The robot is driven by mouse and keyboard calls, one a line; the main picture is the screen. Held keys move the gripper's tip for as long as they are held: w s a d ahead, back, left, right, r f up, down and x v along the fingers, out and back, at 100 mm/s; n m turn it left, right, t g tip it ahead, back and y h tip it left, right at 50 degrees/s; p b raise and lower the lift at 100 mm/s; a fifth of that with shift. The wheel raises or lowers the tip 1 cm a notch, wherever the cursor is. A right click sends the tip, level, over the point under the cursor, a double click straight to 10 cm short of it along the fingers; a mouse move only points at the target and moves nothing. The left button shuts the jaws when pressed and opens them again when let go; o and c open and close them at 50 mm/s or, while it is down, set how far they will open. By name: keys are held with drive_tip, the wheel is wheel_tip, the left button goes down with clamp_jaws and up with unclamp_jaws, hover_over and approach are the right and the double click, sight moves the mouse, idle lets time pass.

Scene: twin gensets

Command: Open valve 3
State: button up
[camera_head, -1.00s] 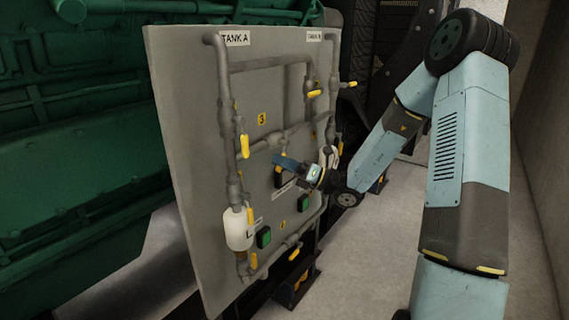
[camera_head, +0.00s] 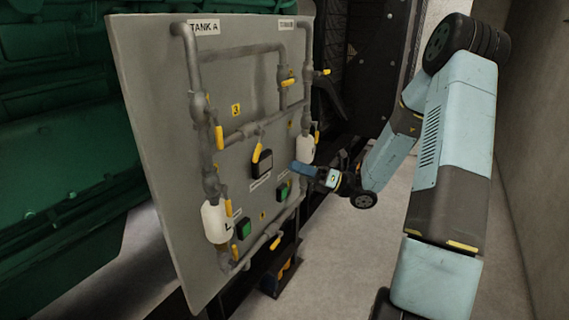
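The grey panel (camera_head: 150,110) carries pipes and several yellow-handled valves. A yellow label marked 3 (camera_head: 236,110) sits above the middle cross-pipe. The nearest handles are one hanging on the left vertical pipe (camera_head: 219,137) and one hanging slightly tilted from the cross-pipe (camera_head: 257,153). I cannot tell for certain which one the label marks. My gripper (camera_head: 302,169) is in front of the panel's right part, right of the black box and apart from both handles. Its blue finger part points left toward the panel. I see it side-on and cannot tell if it is open.
A black display box (camera_head: 263,164) and green buttons (camera_head: 243,228) sit on the panel. White containers (camera_head: 216,221) hang on the pipes. A green engine (camera_head: 60,130) stands left, a wall (camera_head: 525,150) right. The floor (camera_head: 345,250) below my arm is clear.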

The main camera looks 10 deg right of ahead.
drive_tip(key=shift+s+d+f, duration=0.15)
drive_tip(key=shift+d+f, duration=0.05)
drive_tip(key=shift+d, duration=0.4)
drive_tip(key=shift+c, duration=0.5)
